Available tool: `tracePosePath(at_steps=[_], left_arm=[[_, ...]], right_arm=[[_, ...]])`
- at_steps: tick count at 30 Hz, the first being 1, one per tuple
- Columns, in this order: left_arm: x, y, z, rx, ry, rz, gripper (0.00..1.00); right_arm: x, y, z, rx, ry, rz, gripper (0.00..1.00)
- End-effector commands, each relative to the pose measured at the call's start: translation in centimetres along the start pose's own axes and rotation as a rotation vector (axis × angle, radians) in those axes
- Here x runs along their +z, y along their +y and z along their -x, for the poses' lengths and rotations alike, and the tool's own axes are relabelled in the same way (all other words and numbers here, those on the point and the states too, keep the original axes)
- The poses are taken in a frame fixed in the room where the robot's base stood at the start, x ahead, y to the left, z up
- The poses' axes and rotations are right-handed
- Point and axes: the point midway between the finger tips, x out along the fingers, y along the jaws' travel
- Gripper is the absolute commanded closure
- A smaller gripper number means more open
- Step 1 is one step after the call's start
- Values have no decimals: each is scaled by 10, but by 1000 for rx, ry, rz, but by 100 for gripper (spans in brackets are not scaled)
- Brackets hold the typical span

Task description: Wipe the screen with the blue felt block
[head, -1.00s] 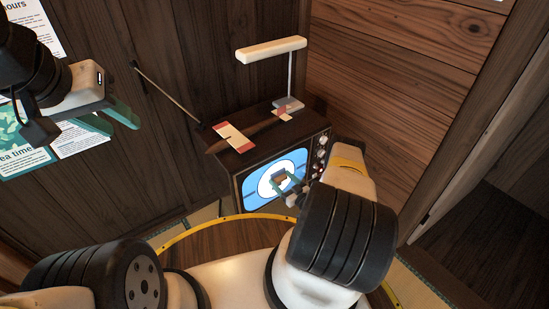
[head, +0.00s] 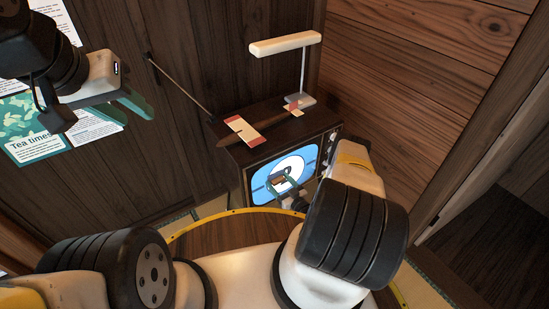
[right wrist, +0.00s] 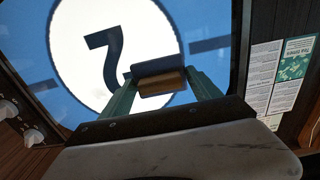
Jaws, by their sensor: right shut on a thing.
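The screen (head: 305,165) is the lit blue and white face of a dark wooden television set. It shows a white disc with a dark digit, and it fills much of the right wrist view (right wrist: 215,28). My right gripper (head: 284,184) is in front of the screen, shut on a small block (right wrist: 160,82) with a dark blue face and a brown wooden-looking part. The block lies between the green fingertips, in front of the white disc. I cannot tell whether it touches the glass. My left gripper (head: 128,106) is open and empty, at the upper left, away from the television.
A white lamp (head: 285,44) stands at the back. Posters (head: 35,140) hang on the wooden wall.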

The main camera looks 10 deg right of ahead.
Motion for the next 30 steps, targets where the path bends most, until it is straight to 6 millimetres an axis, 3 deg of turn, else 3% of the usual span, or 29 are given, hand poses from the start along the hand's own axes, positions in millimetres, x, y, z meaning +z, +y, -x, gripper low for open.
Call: tracePosePath(at_steps=[8, 18, 30], left_arm=[[0, 0, 0, 0, 0, 0, 64], [0, 0, 0, 0, 0, 0, 64], [0, 0, 0, 0, 0, 0, 64]], right_arm=[[0, -11, 0, 0, -1, -1, 60], [0, -38, -2, 0, -1, 0, 60], [0, -40, 1, 1, -1, 0, 60]])
